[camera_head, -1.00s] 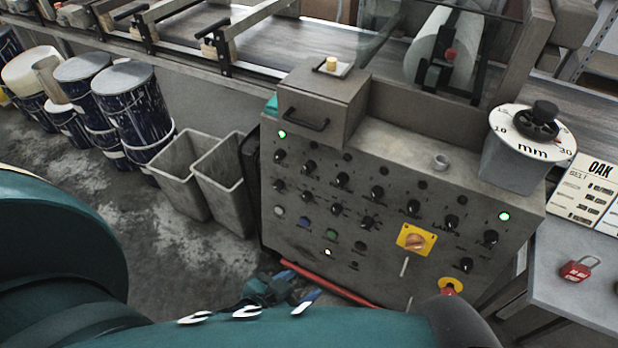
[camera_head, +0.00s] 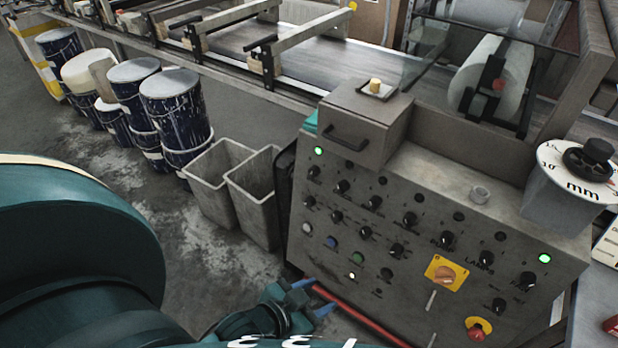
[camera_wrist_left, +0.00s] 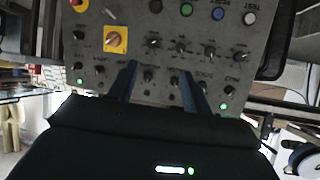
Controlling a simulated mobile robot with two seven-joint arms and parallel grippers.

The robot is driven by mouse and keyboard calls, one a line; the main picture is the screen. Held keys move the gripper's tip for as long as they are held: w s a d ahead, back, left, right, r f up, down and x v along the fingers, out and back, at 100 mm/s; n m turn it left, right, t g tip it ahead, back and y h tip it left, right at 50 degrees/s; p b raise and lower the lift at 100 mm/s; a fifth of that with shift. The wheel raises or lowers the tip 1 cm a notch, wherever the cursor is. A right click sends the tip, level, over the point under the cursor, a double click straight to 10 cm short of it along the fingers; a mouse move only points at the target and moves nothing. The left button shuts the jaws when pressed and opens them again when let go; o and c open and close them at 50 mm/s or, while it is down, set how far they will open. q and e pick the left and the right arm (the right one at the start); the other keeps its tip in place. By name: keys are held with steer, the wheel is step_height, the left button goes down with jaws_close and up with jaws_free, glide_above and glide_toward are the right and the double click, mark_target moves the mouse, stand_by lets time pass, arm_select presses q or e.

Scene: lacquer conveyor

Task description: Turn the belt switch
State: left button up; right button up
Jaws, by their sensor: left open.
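The grey control panel (camera_head: 330,262) stands right of centre in the head view, with rows of black knobs and several lit lamps. An orange rotary switch on a yellow plate (camera_head: 446,273) sits low on its right part. It also shows, upside down, in the left wrist view (camera_wrist_left: 116,40). Which control is the belt switch I cannot read. My left gripper (camera_head: 313,296) is low in front of the panel's lower left, its blue fingers apart and empty. In the left wrist view its fingers (camera_wrist_left: 163,85) point at the panel, with the knob rows beyond. My right gripper is not seen.
A red emergency button (camera_head: 479,329) sits below the yellow plate. Grey bins (camera_head: 252,199) and paint-stained drums (camera_head: 175,112) stand left of the panel. The conveyor (camera_head: 300,58) runs behind. A dial marked mm (camera_head: 584,172) is at the right. Bare floor lies left of the bins.

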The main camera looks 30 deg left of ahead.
arm_select(q)
steer(key=w+a+f+m+t+b, duration=0.25)
steer(key=w+a+f+b, duration=0.2)
steer(key=w+a, duration=0.35)
steer(key=m+t+b, duration=0.4)
steer(key=b, duration=0.3)
glide_toward(309, 175)
steer(key=w, duration=0.2)
steer(key=w+d, duration=0.1)
steer(key=w, duration=0.2)
steer(key=w+b, duration=0.1)
steer(key=w, duration=0.1)
steer(key=shift+w+d, duration=0.15)
steer(key=shift+d, duration=0.05)
steer(key=shift+w+d, duration=0.1)
steer(key=shift+w, duration=0.75)
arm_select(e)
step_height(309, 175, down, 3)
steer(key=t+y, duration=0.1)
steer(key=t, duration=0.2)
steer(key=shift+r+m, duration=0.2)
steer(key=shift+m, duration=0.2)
arm_select(q)
steer(key=shift+c, duration=0.3)
steer(key=c, duration=0.9)
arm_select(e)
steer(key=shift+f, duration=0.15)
